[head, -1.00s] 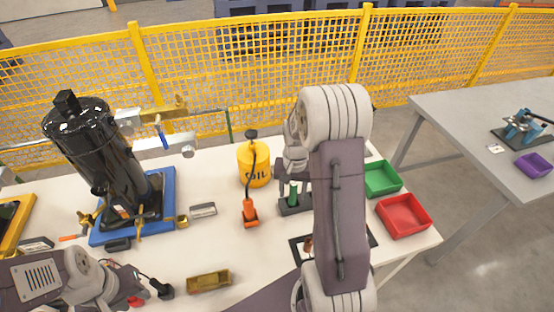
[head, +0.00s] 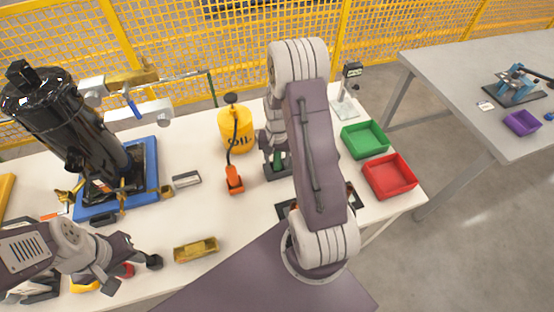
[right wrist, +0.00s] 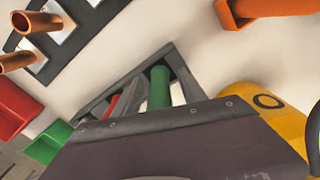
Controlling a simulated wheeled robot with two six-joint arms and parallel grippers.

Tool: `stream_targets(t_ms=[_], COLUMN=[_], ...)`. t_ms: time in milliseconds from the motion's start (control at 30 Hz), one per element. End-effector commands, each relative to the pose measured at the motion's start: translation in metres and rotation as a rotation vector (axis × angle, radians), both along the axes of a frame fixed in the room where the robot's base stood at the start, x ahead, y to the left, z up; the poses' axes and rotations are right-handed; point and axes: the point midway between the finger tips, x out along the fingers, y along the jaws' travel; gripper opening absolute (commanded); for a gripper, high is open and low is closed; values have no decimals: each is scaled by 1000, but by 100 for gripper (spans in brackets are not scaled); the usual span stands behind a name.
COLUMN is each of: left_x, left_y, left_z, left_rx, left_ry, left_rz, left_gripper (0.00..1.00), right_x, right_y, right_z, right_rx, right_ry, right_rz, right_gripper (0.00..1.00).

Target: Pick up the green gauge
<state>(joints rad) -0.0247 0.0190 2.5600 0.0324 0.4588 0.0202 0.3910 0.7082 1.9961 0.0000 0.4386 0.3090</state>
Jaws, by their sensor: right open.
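The green gauge (head: 278,158) is a small green cylinder upright in a dark holder (head: 279,173) near the middle of the table. In the right wrist view the green gauge (right wrist: 159,88) shows close up, with a red cylinder (right wrist: 113,105) beside it. My right gripper (head: 275,150) is open and right at the gauge; its dark fingers (right wrist: 162,80) appear on either side of it. Whether they touch it, I cannot tell. My left gripper (head: 122,270) is low at the table's front left, its jaw gap unclear.
A yellow oil can (head: 237,132) and an orange tool (head: 234,181) stand left of the holder. A green bin (head: 365,139) and a red bin (head: 390,177) sit to its right. A brass tray (head: 196,250) lies in front.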

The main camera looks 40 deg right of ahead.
Motion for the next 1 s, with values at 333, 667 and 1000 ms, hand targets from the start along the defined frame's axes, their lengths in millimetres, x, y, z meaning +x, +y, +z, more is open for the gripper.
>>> stream_targets(t_ms=[333,667,1000], left_x=[0,0,0], left_y=[0,0,0], left_z=[-1,-1,2], left_rx=[0,0,0], left_ry=[0,0,0], left_rz=[0,0,0], left_gripper=[36,36,36], right_x=[0,0,1], right_y=[0,0,-1], right_z=[-8,-8,20], right_rx=[-1,-1,-2], right_ry=[-2,-2,-6], right_rz=[0,0,0], right_gripper=[35,0,0])
